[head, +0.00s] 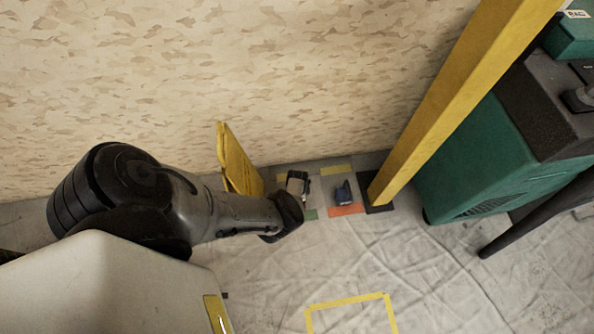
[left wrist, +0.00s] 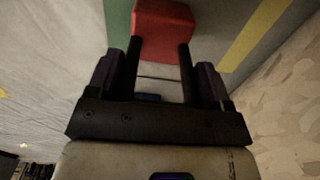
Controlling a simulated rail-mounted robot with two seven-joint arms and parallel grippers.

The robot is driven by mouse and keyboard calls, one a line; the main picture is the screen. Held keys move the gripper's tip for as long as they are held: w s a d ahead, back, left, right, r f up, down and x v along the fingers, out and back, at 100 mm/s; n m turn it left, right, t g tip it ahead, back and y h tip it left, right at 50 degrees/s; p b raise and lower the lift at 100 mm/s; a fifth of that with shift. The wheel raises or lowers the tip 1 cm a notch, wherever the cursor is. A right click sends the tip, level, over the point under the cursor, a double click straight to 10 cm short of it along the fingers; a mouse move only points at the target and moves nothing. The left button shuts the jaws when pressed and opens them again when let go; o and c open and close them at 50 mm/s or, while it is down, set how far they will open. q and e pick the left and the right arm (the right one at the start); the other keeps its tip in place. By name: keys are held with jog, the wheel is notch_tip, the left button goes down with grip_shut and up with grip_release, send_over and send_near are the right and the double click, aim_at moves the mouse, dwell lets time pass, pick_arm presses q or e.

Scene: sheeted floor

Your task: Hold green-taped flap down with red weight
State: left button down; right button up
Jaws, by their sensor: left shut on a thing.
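The red weight (left wrist: 163,30) is between the fingertips of my left gripper (left wrist: 160,52) in the left wrist view, and the gripper is shut on it. Green tape (left wrist: 118,22) runs beside the weight on the pale sheet. In the head view my left gripper (head: 298,186) is low over the sheeting near the wall and hides the red weight. A bit of green tape (head: 311,214) shows just below it. The flap's edge is hard to make out. I cannot tell whether the weight touches the sheet. My right gripper is in neither view.
A blue weight (head: 343,193) sits by orange tape (head: 346,210), right of my gripper. Yellow tape (head: 336,169) lies behind. A yellow post (head: 450,90) and green machine (head: 480,165) stand right; a yellow board (head: 238,162) stands left. A yellow tape outline (head: 345,301) marks clear floor.

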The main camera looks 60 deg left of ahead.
pick_arm(q)
jog(key=shift+c, duration=2.3)
grip_release()
jog(key=o, duration=0.5)
jog(key=shift+w+a, duration=0.1)
jog(key=shift+a, duration=0.05)
jog(key=shift+c, duration=0.2)
notch_tip(320, 180, up, 12)
jog(key=p, duration=0.9)
jog(key=shift+r+p, duration=0.15)
jog(key=shift+p, duration=0.25)
jog(key=shift+r+p, duration=0.5)
jog(key=shift+r, duration=0.25)
